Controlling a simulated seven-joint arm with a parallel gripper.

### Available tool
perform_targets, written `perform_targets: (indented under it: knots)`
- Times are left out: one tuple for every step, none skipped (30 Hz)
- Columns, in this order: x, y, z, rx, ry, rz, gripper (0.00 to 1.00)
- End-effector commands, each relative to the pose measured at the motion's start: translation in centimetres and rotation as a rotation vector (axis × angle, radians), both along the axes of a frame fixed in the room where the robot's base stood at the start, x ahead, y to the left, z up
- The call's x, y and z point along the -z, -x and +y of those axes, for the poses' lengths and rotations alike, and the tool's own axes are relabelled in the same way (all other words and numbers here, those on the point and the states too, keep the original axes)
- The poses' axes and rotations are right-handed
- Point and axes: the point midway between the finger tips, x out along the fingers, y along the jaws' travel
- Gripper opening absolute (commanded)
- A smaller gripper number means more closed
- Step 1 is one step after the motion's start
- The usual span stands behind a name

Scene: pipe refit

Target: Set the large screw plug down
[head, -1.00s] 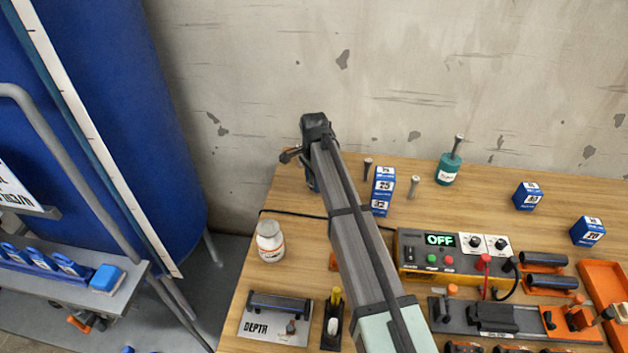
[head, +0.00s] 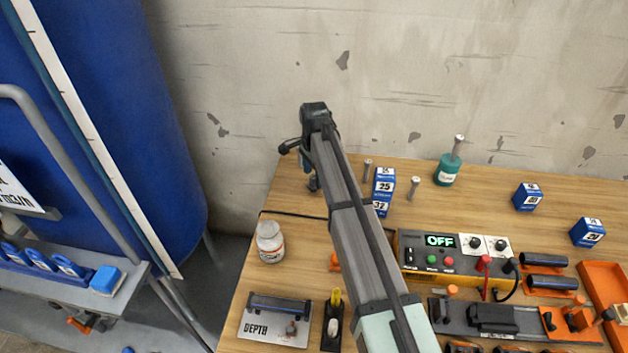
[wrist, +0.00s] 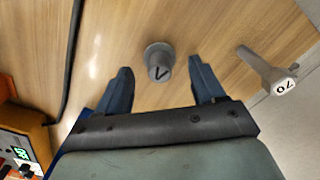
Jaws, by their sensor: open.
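A grey screw plug (wrist: 158,60) with a dark mark on its head stands on the wooden bench in the wrist view, seen from above. I take it to be the large screw plug. My gripper (wrist: 160,68) is open, with one blue-grey finger on each side of the plug and a gap to both. In the head view my gripper (head: 305,165) is mostly hidden behind my arm at the bench's back left, with the plug (head: 314,184) just below it. A second grey plug (wrist: 265,68), its head marked "70", stands to the right in the wrist view.
Small grey plugs (head: 414,188) and a blue box (head: 383,190) stand right of my arm. A teal pot (head: 447,172) holds another pin. The control box (head: 455,258) reads OFF. The concrete wall is close behind.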

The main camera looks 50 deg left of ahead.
Motion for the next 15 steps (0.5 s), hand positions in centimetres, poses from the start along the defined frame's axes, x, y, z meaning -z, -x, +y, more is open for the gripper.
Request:
perform_targets:
  knots:
    - [-1.2,0.0,0.1,0.000,-0.002,-0.001,0.68]
    - [-1.7,0.0,0.0,0.000,-0.002,-0.001,0.68]
    - [-2.5,0.0,0.1,0.000,-0.002,-0.001,0.68]
    - [-3.1,0.0,0.1,0.000,-0.002,-0.001,0.68]
    - [-3.7,0.0,0.1,0.000,-0.002,0.000,0.68]
    - [-4.3,0.0,0.1,0.000,-0.001,0.000,0.68]
    - [-4.8,0.0,0.1,0.000,-0.001,0.000,0.68]
    - [-5.3,0.0,0.1,0.000,-0.002,-0.001,0.68]
    - [-5.9,0.0,0.1,0.000,-0.001,0.000,0.68]
    - [-6.3,0.0,0.0,0.000,-0.001,0.000,0.68]
    - [-6.7,0.0,0.0,0.000,-0.001,0.000,0.68]
    - [-7.1,0.0,0.1,0.000,-0.001,0.000,0.68]
    - [-7.4,0.0,0.1,0.000,-0.001,0.000,0.68]
    - [-7.6,0.0,0.1,0.000,-0.001,0.000,0.68]
    - [-7.9,0.0,0.0,0.000,-0.001,0.000,0.68]
